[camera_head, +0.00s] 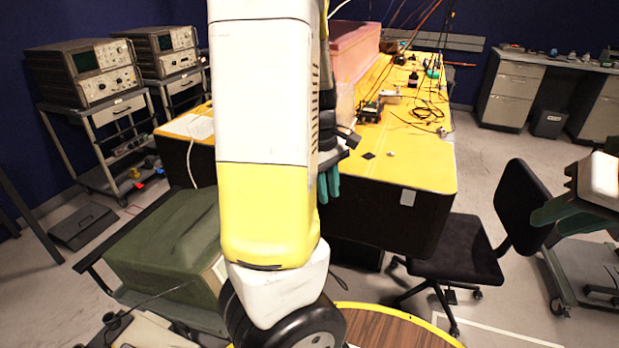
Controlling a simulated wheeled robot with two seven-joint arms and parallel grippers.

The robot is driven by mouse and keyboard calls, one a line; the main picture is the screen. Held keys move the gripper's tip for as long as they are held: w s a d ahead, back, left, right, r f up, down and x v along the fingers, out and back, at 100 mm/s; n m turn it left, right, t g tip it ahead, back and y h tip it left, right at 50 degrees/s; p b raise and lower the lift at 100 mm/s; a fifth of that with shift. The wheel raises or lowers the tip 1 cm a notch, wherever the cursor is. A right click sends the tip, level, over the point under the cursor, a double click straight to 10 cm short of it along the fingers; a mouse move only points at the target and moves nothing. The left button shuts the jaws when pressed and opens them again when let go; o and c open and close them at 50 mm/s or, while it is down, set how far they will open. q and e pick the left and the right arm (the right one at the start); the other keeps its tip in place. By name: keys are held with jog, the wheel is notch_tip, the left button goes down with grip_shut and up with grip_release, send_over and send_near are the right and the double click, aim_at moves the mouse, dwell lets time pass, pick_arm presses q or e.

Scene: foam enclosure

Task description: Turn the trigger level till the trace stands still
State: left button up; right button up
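Two beige oscilloscopes stand on carts at the left, a nearer one (92,74) and a farther one (166,52). Their knobs are too small to tell apart, and I cannot make out a trace on the dark screens. My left gripper (329,185) has teal fingers and hangs in front of the yellow bench, partly behind my white and yellow arm. It is well away from the oscilloscopes. My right gripper (562,213), also with teal fingers, is at the right edge, partly cut off. I see nothing held in either, but their finger gaps are unclear.
A yellow-topped bench (425,165) with cables and small tools stands ahead. Grey drawers (512,92) stand at the back right. Some floor is clear between them.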

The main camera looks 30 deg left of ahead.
pick_arm(q)
jog(key=w+a+n+g+y, duration=0.1)
jog(key=w+a+n+y, duration=0.2)
jog(key=a+n+y, duration=0.65)
jog(key=a+f+m+h, duration=0.1)
jog(key=a+f, duration=0.1)
jog(key=a+f+m+h, duration=0.1)
jog(key=f, duration=0.1)
jog(key=a+f+m+h, duration=0.1)
jog(key=a+f, duration=0.1)
jog(key=f, duration=0.1)
jog(key=shift+s+a+h, duration=0.1)
jog(key=shift+a+h, duration=0.25)
jog(key=shift+r, duration=0.1)
grip_shut()
